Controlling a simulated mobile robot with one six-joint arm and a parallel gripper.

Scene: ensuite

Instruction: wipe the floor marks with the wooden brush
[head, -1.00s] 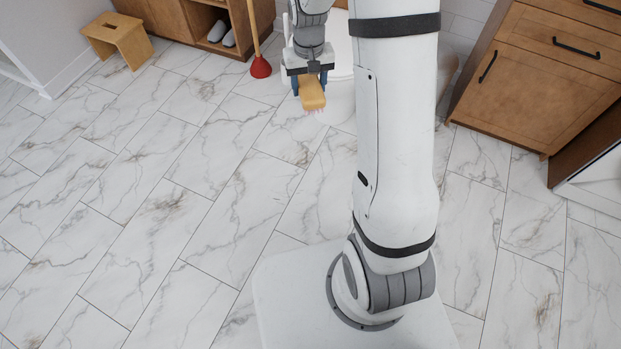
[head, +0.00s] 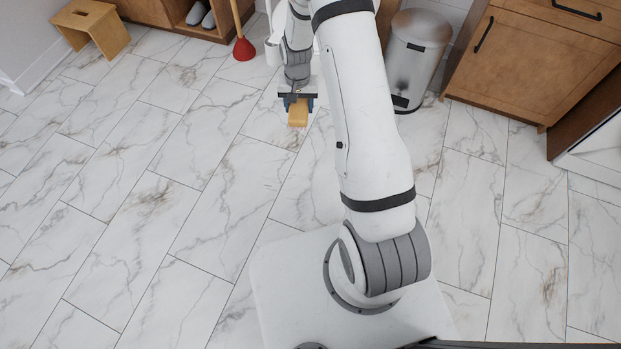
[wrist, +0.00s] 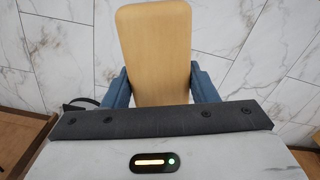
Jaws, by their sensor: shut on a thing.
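The wooden brush (head: 298,116) is held in my gripper (head: 297,104), above the floor in the upper middle of the head view. In the wrist view the brush's flat wooden back (wrist: 153,45) sits between the two blue fingers of my gripper (wrist: 158,85). The bristles are hidden in both current views. The marble-tile floor (head: 130,230) has brownish smudges, one at the left middle (head: 152,198) and a fainter one at the upper left (head: 190,75). I cannot tell these smudges surely from the marble's veins. The gap between brush and floor is unclear.
A red plunger (head: 244,48) stands at the back near a shoe cabinet (head: 176,12). A wooden stool (head: 92,28) is at the back left. A metal bin (head: 414,55) stands right of my arm, by a wooden cabinet (head: 535,65). The left floor is clear.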

